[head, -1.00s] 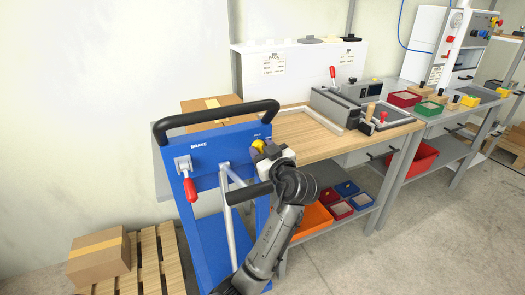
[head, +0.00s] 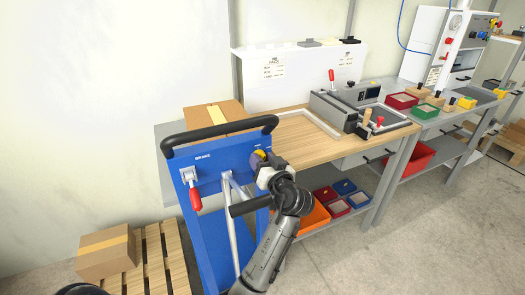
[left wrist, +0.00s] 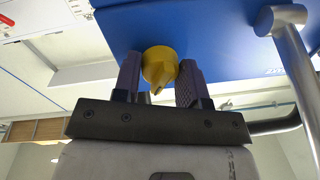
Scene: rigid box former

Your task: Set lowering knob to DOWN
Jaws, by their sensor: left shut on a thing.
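The yellow lowering knob (head: 259,154) sits on the upper right of the blue panel (head: 212,163) of the cart. In the left wrist view the knob (left wrist: 159,66) is between the two dark fingers, its pointed ridge toward the gripper body. My left gripper (head: 263,165) is shut on the knob, from the front right of the panel. The knob's label is too small to read, so its setting cannot be told. My right gripper is not in view.
A black handlebar (head: 220,133) runs above the panel. A red-handled brake lever (head: 195,194) hangs on the panel's left. A grey post and black bar stand below the knob. A wooden workbench (head: 305,141) is close on the right; a pallet with a carton (head: 106,254) lies left.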

